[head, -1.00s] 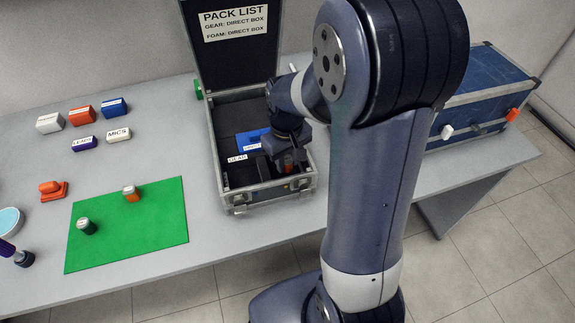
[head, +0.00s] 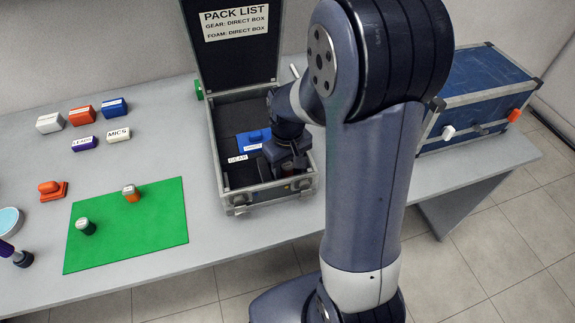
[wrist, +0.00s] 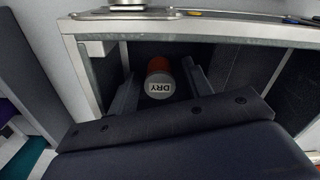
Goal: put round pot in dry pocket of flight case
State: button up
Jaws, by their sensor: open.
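The round pot (wrist: 159,80) has a white lid reading DRY, upside down in the wrist view, and a dark orange side. It sits in a dark pocket at the near right of the flight case (head: 240,205). In the head view my gripper (head: 287,162) hides part of the pocket. How the pot meets the pocket floor is hidden.
A blue box (head: 253,138) lies in the case beside a GEAR label. The open lid (head: 232,55) stands behind. A green mat (head: 155,235) bears an orange pot (head: 131,194) and a dark green pot (head: 86,226). A blue case (head: 485,90) stands right.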

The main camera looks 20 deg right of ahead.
aim_at(287, 165)
jog(key=shift+r, duration=0.1)
notch_tip(287, 165, up, 12)
jog(key=p, duration=0.2)
